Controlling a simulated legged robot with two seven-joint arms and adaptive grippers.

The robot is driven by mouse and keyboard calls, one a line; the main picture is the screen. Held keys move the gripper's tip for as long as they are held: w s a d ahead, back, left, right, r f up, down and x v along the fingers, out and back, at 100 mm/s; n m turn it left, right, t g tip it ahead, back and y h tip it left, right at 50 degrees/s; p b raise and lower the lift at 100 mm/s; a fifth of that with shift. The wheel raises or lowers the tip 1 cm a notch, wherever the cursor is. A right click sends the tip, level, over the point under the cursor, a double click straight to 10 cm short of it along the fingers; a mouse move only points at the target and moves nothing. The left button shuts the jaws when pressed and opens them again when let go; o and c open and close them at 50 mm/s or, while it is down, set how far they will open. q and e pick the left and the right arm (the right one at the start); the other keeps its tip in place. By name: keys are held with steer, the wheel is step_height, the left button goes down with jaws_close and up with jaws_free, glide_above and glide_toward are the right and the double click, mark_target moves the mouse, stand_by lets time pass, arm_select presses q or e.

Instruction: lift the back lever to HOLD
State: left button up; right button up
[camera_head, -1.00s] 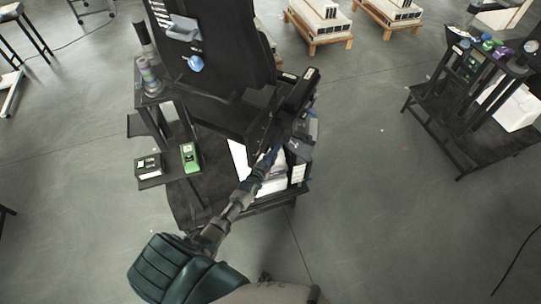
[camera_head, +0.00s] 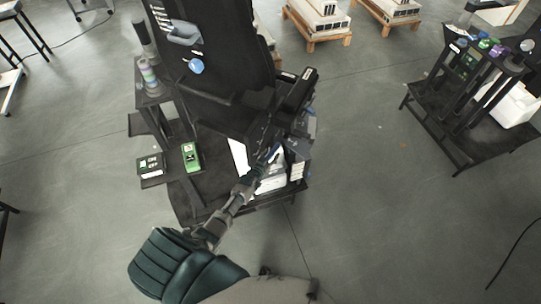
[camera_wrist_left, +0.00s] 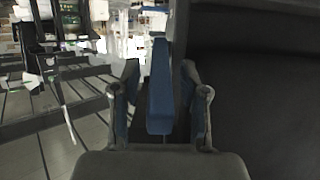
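A long blue bar (camera_wrist_left: 159,95), which looks like a lever handle, runs lengthwise between the fingers of my left gripper (camera_wrist_left: 160,85) in the left wrist view. A finger stands on each side, and narrow gaps show between the fingers and the bar. In the head view my left gripper (camera_head: 264,165) reaches into the right side of the black machine (camera_head: 225,55), where the handle is small and mostly hidden by dark parts. I cannot read any HOLD mark. My right gripper is not in view.
A dark surface (camera_wrist_left: 255,90) fills the right of the left wrist view, close beside the fingers. On the machine's left are a green device (camera_head: 191,157) and a small shelf (camera_head: 151,171). Another black stand (camera_head: 460,120) is at the right. Open floor (camera_head: 360,200) lies between.

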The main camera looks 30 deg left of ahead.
arm_select(q)
steer(key=shift+r, duration=0.1)
steer(key=s+d, duration=0.1)
steer(key=s, duration=1.3)
steer(key=shift+s+r, duration=0.35)
steer(key=shift+r, duration=0.05)
